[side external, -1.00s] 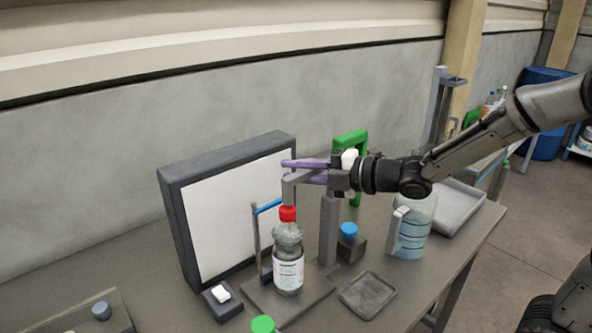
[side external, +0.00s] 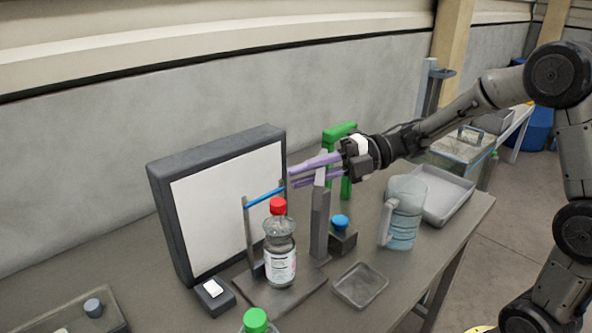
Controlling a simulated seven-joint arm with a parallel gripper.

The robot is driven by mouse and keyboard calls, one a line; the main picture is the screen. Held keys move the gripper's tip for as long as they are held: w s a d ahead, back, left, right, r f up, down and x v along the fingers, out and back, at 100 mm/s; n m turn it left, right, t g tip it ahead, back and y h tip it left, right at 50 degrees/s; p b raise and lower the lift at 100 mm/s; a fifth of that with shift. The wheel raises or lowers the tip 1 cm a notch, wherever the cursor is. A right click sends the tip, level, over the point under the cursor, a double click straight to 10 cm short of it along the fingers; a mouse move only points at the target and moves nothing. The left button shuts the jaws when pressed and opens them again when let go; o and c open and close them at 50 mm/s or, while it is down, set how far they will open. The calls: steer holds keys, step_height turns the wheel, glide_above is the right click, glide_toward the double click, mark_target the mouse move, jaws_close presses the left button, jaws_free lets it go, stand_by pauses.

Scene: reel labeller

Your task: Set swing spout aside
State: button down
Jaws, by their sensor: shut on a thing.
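My gripper (side external: 296,178), with purple fingers, is at the top of the grey spout post (side external: 320,220). It is shut on the swing spout, which is mostly hidden by the fingers. The spout arm no longer shows above the bottle (side external: 280,260). The bottle is clear, with a red cap and a white label, and stands upright on the grey base plate (side external: 300,298) left of the post.
A framed white panel (side external: 225,205) and a blue-topped bar (side external: 266,197) stand behind the bottle. A blue-capped block (side external: 341,235), small tray (side external: 360,285), jug (side external: 405,215) and larger tray (side external: 445,195) lie to the right. A green-capped bottle (side external: 256,320) is in front.

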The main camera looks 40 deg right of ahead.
mark_target(322, 177)
steer(key=s+n+g, duration=0.1)
steer(key=g, duration=0.1)
steer(key=d+n+g+y, duration=0.1)
steer(key=n+g, duration=0.1)
steer(key=s+n+g, duration=0.1)
steer(key=g, duration=0.1)
steer(key=shift+s+d+n+y, duration=0.3)
steer(key=shift+d+y, duration=0.05)
steer(key=shift+y, duration=0.05)
steer(key=shift+s+d+n+g+h, duration=0.1)
steer(key=shift+s+d+n+g, duration=0.25)
steer(key=shift+n+g, duration=0.5)
steer(key=shift+s+d+n+g+h, duration=0.1)
steer(key=shift+s+d+n+g, duration=0.35)
steer(key=shift+g, duration=0.7)
steer(key=shift+s+d+n+g+h, duration=0.1)
steer(key=shift+d+n+g, duration=0.15)
steer(key=shift+n+g, duration=0.65)
steer(key=c, duration=0.8)
jaws_free()
